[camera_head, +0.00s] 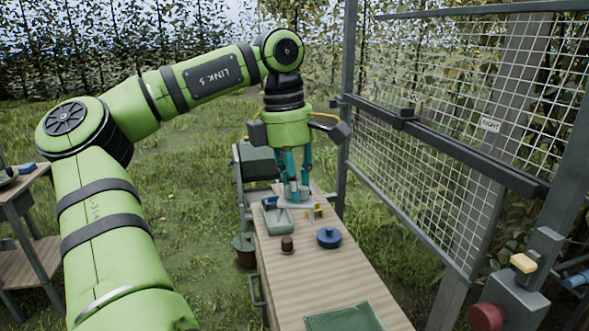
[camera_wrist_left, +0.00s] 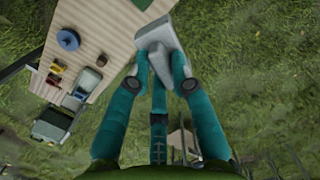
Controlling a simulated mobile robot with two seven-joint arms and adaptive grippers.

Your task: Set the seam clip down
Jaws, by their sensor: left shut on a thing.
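My left gripper (camera_head: 296,197) hangs pointing down over the far end of the wooden bench (camera_head: 300,285). Its teal fingers are shut on a pale grey piece, which I take to be the seam clip (camera_head: 297,204). In the left wrist view the clip (camera_wrist_left: 158,38) sticks out beyond the fingertips of the left gripper (camera_wrist_left: 160,75), with the bench edge and grass behind it. Whether the clip touches the bench top I cannot tell. My right gripper is in neither view.
A green cloth (camera_head: 343,319) lies at the near end, with bare wood between. A wire mesh panel (camera_head: 430,170) stands right.

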